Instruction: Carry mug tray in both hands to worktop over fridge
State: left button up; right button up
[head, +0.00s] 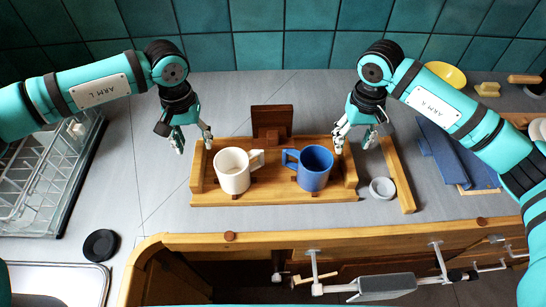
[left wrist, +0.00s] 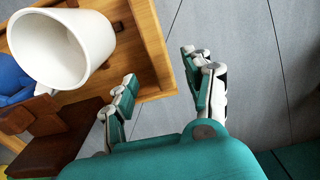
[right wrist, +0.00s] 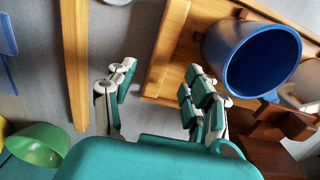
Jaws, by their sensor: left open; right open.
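The wooden mug tray (head: 270,198) rests on the grey worktop (head: 150,185). A white mug (head: 232,172) stands upright in its left part, a blue mug (head: 314,170) in its right part. My left gripper (head: 194,144) is open at the tray's left end; in the left wrist view the end wall (left wrist: 147,35) runs between its spread fingers. My right gripper (head: 353,144) is open at the right end; in the right wrist view the other end wall (right wrist: 166,50) lies between its fingers. Whether any fingertip touches wood I cannot tell. No fridge is identifiable.
A wooden strip (head: 397,175) and a grey round dish (head: 382,188) lie right of the tray. A dish rack (head: 45,185) and a black disc (head: 101,245) are left. A dark wooden block (head: 272,120) stands behind the tray.

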aim_at(198, 153)
pick_arm(q)
notch_tip(198, 153, down, 6)
jog(key=shift+r, duration=0.1)
pick_arm(e)
notch_tip(198, 153, down, 6)
jog(key=shift+r, duration=0.1)
pick_arm(q)
grip_shut()
pick_arm(e)
grip_shut()
pick_arm(q)
jog(key=shift+w+r, duration=0.1)
pick_arm(e)
jog(key=shift+r, duration=0.1)
